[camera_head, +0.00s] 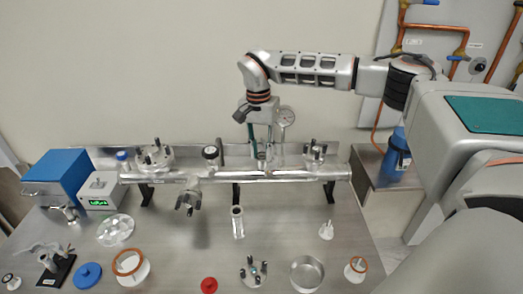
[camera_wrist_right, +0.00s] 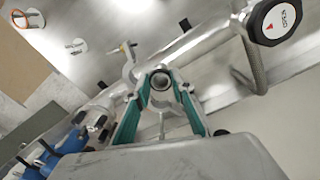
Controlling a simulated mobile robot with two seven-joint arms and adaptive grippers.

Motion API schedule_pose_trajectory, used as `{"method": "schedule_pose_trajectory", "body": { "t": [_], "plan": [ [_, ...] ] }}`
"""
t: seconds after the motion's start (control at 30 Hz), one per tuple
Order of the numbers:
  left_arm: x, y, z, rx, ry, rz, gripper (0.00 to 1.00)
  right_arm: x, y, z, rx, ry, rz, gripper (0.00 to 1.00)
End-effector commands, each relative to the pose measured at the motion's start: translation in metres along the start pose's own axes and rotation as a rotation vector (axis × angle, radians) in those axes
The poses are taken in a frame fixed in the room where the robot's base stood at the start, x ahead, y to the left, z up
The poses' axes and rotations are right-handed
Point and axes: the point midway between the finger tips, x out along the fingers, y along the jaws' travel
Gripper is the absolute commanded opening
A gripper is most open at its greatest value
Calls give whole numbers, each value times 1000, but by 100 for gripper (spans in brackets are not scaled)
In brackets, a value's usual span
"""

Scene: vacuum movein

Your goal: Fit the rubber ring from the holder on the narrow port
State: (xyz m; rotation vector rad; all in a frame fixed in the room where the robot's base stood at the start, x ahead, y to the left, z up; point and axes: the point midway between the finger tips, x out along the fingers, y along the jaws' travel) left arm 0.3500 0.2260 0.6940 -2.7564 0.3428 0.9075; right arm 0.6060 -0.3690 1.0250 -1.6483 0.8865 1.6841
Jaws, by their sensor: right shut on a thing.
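My right gripper (camera_head: 262,158) comes down from above at the metal manifold tube. In the right wrist view its teal-lined fingers (camera_wrist_right: 160,90) are closed around a small, dark-rimmed round piece (camera_wrist_right: 161,80), which looks like the rubber ring. It is at the upright narrow port on the tube; whether it is seated there or only held over the mouth I cannot tell. A small white holder (camera_head: 326,231) stands on the bench to the right, with no ring visible on it. My left gripper is not in view.
The manifold tube (camera_head: 315,173) spans the back of the bench, with a dark-capped gauge (camera_wrist_right: 275,20) close by. Orange rings on white stands (camera_head: 131,264) (camera_head: 356,268), a metal dish (camera_head: 307,273) and a red cap (camera_head: 209,285) stand in front.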

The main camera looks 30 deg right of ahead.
Motion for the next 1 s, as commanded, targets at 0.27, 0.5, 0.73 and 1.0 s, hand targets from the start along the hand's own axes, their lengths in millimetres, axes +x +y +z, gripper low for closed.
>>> {"method": "schedule_pose_trajectory", "body": {
  "t": [0.27,0.5,0.73,1.0],
  "plan": [
    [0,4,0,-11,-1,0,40,3,1,1,-1,-3,6,43],
    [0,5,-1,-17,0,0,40,3,1,1,0,-2,5,43],
    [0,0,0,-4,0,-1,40,1,1,0,1,-2,4,43],
    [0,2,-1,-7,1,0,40,-36,0,0,1,2,0,43]
  ]
}}
